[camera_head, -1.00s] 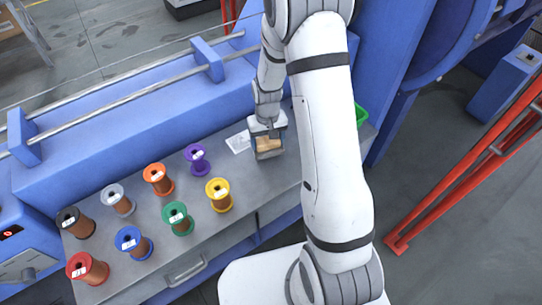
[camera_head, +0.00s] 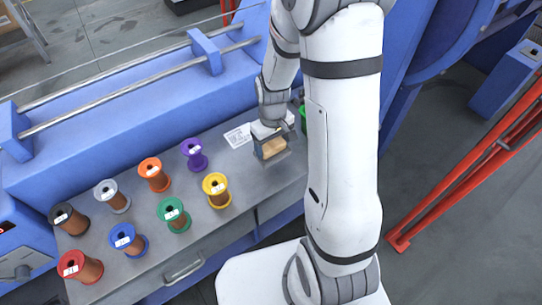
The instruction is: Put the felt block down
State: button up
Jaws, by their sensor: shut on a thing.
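The felt block (camera_head: 274,146) is tan and sits between the fingers of my gripper (camera_head: 273,150). My gripper points down over the right part of the grey bench top (camera_head: 235,228) and is shut on the block. The block is at or just above the bench surface; I cannot tell whether it touches. My wrist hides its upper side.
A white printed card (camera_head: 238,136) lies just left of my gripper. Several wire spools stand to the left, the nearest being the purple spool (camera_head: 194,154) and yellow spool (camera_head: 216,190). A green thing (camera_head: 303,118) is partly hidden behind my arm.

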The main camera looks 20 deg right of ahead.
jog(key=shift+f+b, duration=0.3)
jog(key=shift+f, duration=2.2)
jog(key=o, duration=0.9)
notch_tip(320, 180, up, 12)
jog(key=shift+s+r+p, duration=0.1)
jog(key=shift+r+p, duration=0.1)
jog(key=shift+p, duration=0.45)
notch_tip(320, 180, up, 8)
jog(key=m+t, duration=0.1)
send_over(272, 154)
jog(key=s, duration=0.3)
jog(key=s+r+m, duration=0.1)
jog(key=s, duration=0.2)
jog(key=s+r+t, duration=0.1)
jog(key=s+r, duration=0.1)
jog(key=s+r+m, duration=0.1)
jog(key=s+r, duration=0.1)
jog(key=s, duration=0.1)
jog(key=shift+s+d+m, duration=0.1)
jog(key=shift+s+m, duration=0.2)
jog(key=shift+s, duration=0.05)
